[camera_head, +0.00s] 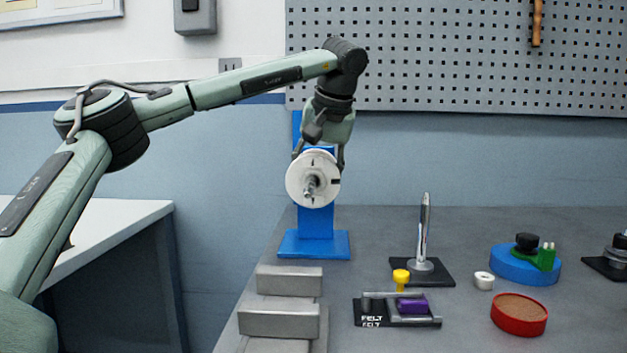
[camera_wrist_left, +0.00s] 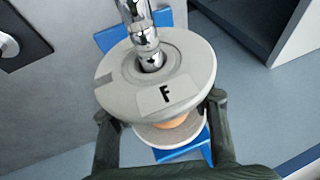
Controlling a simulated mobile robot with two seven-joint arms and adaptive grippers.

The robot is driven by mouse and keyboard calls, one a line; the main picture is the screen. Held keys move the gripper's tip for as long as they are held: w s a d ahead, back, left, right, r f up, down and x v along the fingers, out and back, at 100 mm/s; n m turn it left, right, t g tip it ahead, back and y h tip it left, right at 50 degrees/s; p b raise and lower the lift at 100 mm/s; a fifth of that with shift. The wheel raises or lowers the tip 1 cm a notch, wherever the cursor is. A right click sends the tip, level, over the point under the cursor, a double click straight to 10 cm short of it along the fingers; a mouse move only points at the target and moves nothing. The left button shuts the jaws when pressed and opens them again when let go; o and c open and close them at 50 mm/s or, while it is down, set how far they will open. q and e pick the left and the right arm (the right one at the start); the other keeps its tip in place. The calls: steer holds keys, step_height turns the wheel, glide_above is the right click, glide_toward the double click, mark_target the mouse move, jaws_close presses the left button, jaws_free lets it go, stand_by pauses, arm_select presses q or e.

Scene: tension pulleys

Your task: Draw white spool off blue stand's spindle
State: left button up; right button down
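The white spool (camera_head: 301,178) sits on the metal spindle (camera_head: 310,187) of the blue stand (camera_head: 316,242). The spindle's end sticks out through the spool's front face. In the left wrist view, the spool (camera_wrist_left: 197,62) shows an "F" label, with an orange core behind the front flange. The spindle (camera_wrist_left: 141,30) passes through its centre, and parts of the blue stand (camera_wrist_left: 110,38) show behind. My left gripper (camera_head: 319,158) reaches down from above, one finger on each side of the spool. In the wrist view its fingertips (camera_wrist_left: 161,108) lie close to the flange's edges; contact is unclear.
Grey blocks (camera_head: 280,320) lie at the table's front left. A black holder marked "FELT" (camera_head: 398,322), an upright silver post (camera_head: 424,235), a white ring (camera_head: 484,280), a red dish (camera_head: 519,315) and a blue round base (camera_head: 525,266) stand to the right. A pegboard (camera_head: 450,60) is behind.

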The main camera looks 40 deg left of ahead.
mark_target(312, 180)
arm_select(q)
jaws_close()
steer(key=shift+s+d, duration=0.45)
steer(key=shift+s, duration=0.3)
steer(key=shift+s+d, duration=0.45)
steer(key=shift+s, duration=0.3)
stand_by(0.4)
stand_by(0.4)
steer(key=shift+r+p, duration=0.2)
steer(key=shift+p, duration=0.15)
steer(key=shift+s, duration=0.15)
stand_by(0.5)
steer(key=shift+s+d, duration=0.45)
steer(key=shift+s, duration=0.25)
steer(key=shift+s+d, duration=0.45)
steer(key=shift+s, duration=0.2)
